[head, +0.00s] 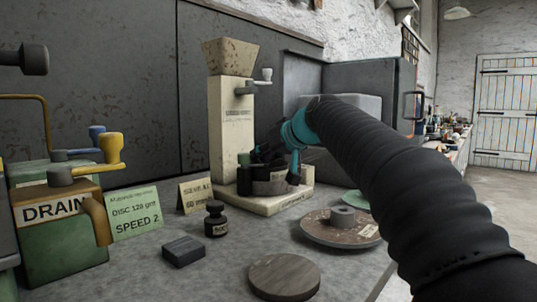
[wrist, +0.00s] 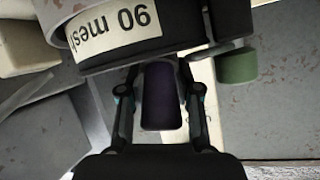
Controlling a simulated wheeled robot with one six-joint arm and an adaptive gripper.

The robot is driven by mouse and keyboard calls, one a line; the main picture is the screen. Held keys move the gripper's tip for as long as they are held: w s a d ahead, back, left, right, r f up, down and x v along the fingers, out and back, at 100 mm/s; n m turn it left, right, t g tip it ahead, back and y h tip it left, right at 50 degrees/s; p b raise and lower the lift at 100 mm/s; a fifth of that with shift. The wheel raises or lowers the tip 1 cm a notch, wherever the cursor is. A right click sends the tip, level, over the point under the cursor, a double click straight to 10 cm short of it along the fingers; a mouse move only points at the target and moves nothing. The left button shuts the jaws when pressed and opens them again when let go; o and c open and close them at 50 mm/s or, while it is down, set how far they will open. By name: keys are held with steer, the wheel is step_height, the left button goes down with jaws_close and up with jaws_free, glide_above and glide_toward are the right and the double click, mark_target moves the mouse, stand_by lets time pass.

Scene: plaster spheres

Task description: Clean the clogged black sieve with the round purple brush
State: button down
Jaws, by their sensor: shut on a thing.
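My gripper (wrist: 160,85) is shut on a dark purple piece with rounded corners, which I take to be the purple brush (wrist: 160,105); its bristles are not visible. Just beyond the fingertips, in the wrist view, is a black round sieve (wrist: 175,38) with a "90 mesh" label, seen upside down. The brush's far end meets or passes under the sieve's edge; I cannot tell whether they touch. In the head view my gripper (head: 268,158) is at the foot of the cream machine, partly hiding the grey-black sieve (head: 272,187). The sieve's mesh is hidden.
The cream machine (head: 231,130) stands on a pale base. A green knob (wrist: 236,65) sits beside the sieve. On the bench are a rusty disc (head: 320,230), a brown disc (head: 284,277), a grey block (head: 183,251), a black bottle (head: 215,220) and a DRAIN box (head: 60,240).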

steer(key=shift+w+a, duration=0.1)
steer(key=shift+w, duration=0.1)
steer(key=shift+w+d+f, duration=0.25)
steer(key=shift+w+d, duration=0.2)
steer(key=shift+w, duration=0.1)
steer(key=shift+w+d+f, duration=0.25)
steer(key=shift+w+d, duration=0.2)
steer(key=shift+w, duration=0.05)
steer(key=shift+f, duration=0.2)
